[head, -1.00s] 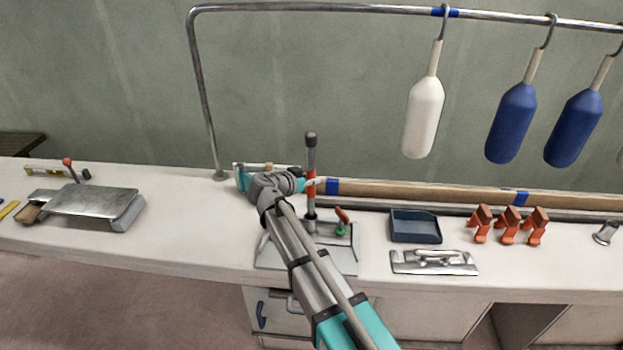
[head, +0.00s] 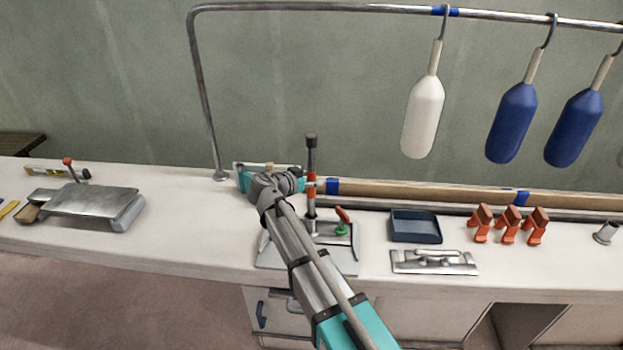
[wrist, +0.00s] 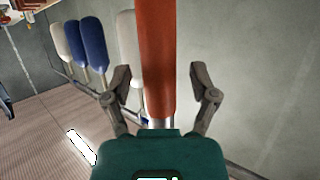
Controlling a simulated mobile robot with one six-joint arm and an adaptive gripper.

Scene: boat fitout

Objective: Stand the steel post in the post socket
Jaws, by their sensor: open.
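The steel post (head: 311,160) stands upright, with a dark cap on top and orange-red bands. Its foot meets the post socket on a grey base plate (head: 345,262); my arm partly hides this, so I cannot tell how deep it sits. A red handle (head: 342,214) and a green knob stand on the plate just right of the post. My gripper (wrist: 162,82) is open, with one finger on each side of the post's orange sleeve (wrist: 157,50) in the wrist view. Gaps show between both fingers and the sleeve. In the head view, the gripper is beside the post's middle.
A long brown tube (head: 430,193) runs behind. White and blue fenders hang from a rail above.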

